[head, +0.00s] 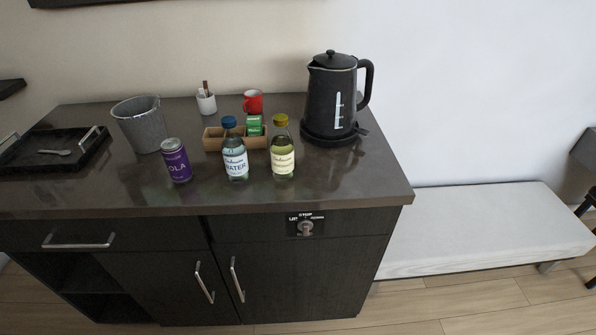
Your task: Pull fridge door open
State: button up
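A dark wood vanity cabinet (60,205) stands in front of me. Its lower front has two shut doors side by side, a left door (150,285) and a right door (305,280). The left door has a slanted silver bar handle (204,283) near its right edge. The right door has a similar handle (237,279) near its left edge. No fridge label shows, so I cannot tell which door is the fridge's. My gripper is not in view.
A control knob (306,228) sits above the right door, and a shut drawer with a bar handle (78,243) is at upper left. The top holds a kettle (335,95), bottles, a can, a bucket and a tray (85,160). A bench (480,230) stands right; floor shows in front.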

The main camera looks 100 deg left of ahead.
aim_at(281, 281)
jog(key=z, duration=0.5)
jog(key=i, duration=1.35)
jog(key=u, duration=4.55)
